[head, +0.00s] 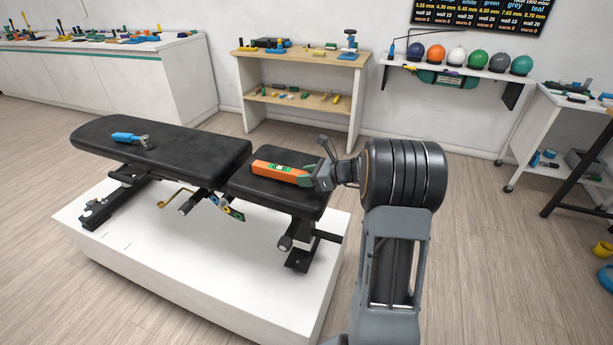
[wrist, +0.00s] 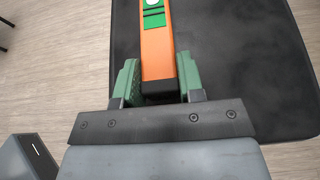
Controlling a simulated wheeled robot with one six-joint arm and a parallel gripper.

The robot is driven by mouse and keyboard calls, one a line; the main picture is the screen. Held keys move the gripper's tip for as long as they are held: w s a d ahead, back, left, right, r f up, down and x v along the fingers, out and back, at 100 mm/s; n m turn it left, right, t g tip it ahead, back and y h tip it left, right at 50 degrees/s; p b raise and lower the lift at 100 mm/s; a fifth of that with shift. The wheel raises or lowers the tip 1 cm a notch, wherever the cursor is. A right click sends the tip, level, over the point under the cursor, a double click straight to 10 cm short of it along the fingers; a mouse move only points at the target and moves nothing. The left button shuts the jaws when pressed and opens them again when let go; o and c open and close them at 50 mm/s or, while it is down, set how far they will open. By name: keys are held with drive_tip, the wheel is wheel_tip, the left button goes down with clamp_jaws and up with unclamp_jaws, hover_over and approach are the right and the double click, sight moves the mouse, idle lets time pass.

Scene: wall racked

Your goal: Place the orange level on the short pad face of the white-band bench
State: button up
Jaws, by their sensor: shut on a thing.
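The orange level (head: 277,171) is at the short pad (head: 312,204) of the bench in the head view. It lies lengthwise across the pad, at or just above its black face; I cannot tell whether it touches. My gripper (head: 307,178) is shut on the level's right end. In the wrist view the level (wrist: 158,45) runs away between the green fingers of my gripper (wrist: 158,88), with the black pad (wrist: 235,60) below. The bench's long pad (head: 190,150) is to the left. The bench stands on a white platform (head: 180,270). I cannot make out a white band.
A blue-handled tool (head: 126,137) lies on the long pad. A wooden shelf (head: 300,98) with small items stands behind. Coloured balls (head: 456,56) sit on a wall rack, and a white cart (head: 535,125) is at the right. The floor in front is clear.

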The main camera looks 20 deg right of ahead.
drive_tip(key=shift+f+b, duration=0.3)
drive_tip(key=shift+f, duration=0.15)
drive_tip(key=o, duration=1.1)
drive_tip(key=shift+c, duration=0.2)
drive_tip(key=p+v, duration=0.1)
drive_tip(key=v, duration=1.3)
drive_tip(key=s+f+n+g+h, duration=0.2)
drive_tip(key=s+f+n+g, duration=0.1)
drive_tip(key=f+n, duration=0.2)
drive_tip(key=s+a+r+n+g+h+p, duration=0.1)
drive_tip(key=s+a+r+n+h+p, duration=0.2)
drive_tip(key=a+n, duration=0.7)
drive_tip(key=s+a+r+n+g+h+p, duration=0.2)
drive_tip(key=s+a+r+n+h+p, duration=0.2)
drive_tip(key=s+a+r+n+p, duration=0.3)
drive_tip(key=s+a+r+n, duration=0.2)
drive_tip(key=a+r+n, duration=0.1)
drive_tip(key=r+n, duration=0.1)
drive_tip(key=shift+s+a+r+n+h+p, duration=0.25)
drive_tip(key=shift+a+n+h+p, duration=0.1)
drive_tip(key=shift+n, duration=0.25)
